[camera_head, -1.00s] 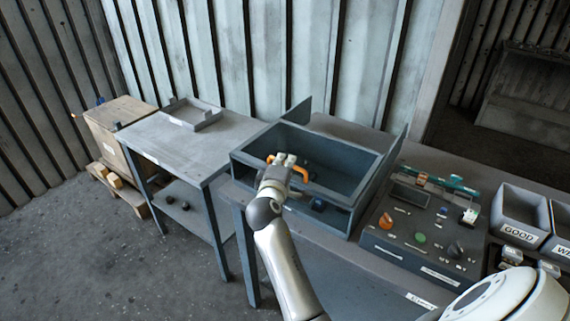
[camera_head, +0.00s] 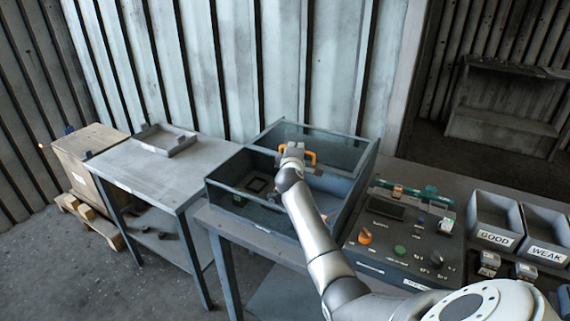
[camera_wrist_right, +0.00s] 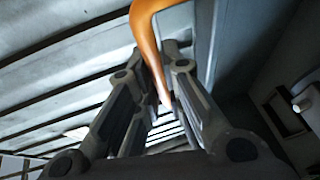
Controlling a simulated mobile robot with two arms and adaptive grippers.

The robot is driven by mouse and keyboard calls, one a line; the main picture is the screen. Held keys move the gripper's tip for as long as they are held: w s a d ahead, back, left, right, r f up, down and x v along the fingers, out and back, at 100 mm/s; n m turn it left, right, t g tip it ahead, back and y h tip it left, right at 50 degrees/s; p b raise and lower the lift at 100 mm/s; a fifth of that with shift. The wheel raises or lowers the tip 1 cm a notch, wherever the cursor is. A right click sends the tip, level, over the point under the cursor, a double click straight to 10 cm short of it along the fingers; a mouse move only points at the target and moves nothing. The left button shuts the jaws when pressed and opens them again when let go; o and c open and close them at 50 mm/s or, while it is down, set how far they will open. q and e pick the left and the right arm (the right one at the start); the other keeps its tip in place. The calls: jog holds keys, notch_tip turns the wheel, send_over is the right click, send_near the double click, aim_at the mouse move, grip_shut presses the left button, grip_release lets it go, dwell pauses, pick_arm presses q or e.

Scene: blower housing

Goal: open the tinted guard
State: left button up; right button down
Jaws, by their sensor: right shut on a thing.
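The tinted guard (camera_head: 343,146) is a see-through dark pane on the grey box housing (camera_head: 360,188); it stands raised and tilted toward the back wall, and the box's inside shows below it. Its orange handle (camera_head: 311,158) is in the jaws of my right gripper (camera_head: 293,152). In the right wrist view the handle (camera_wrist_right: 147,35) runs down between the fingers of the gripper (camera_wrist_right: 160,98), which are shut on it. My right arm hides part of the box and pane. My left gripper is not in view.
A control panel (camera_head: 405,235) with knobs and buttons stands right of the box. Grey bins marked GOOD (camera_head: 495,238) and WEAK (camera_head: 548,250) are farther right. A side table (camera_head: 150,172) with a tray (camera_head: 165,140) stands left, beside a wooden crate (camera_head: 85,155).

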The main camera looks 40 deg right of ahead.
jog(key=shift+w+d+f+b, duration=0.15)
jog(key=shift+w+d, duration=0.15)
jog(key=shift+d, duration=0.4)
jog(key=shift+w+d+r+b, duration=0.15)
jog(key=shift+w+d, duration=0.15)
jog(key=shift+d, duration=0.4)
jog(key=shift+f, duration=0.1)
jog(key=c, duration=1.8)
grip_release()
jog(key=v, duration=1.2)
